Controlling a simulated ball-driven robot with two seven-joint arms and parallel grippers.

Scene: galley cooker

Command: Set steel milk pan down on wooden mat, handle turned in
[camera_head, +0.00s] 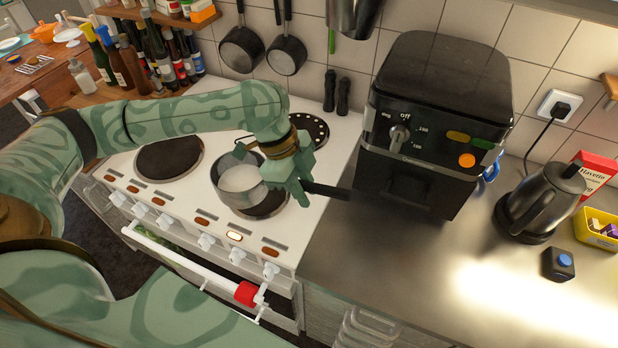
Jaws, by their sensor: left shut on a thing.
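The steel milk pan (232,188) is upright over the front right hotplate (268,206) of the white cooker, with something pale inside. I cannot tell whether it touches the plate. Its dark handle (328,191) points right, past the cooker's edge towards the steel worktop. My left gripper (299,190) comes over the cooker from the left and is shut on the handle near the pan; its fingers hide part of the handle. I cannot make out a wooden mat. My right gripper is not in view.
A black air fryer (436,120) stands right of the cooker against the tiled wall. A kettle (540,203) is farther right. The steel worktop (400,265) in front of the air fryer is clear. Bottles (150,58) crowd the back left, and pans hang on the wall.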

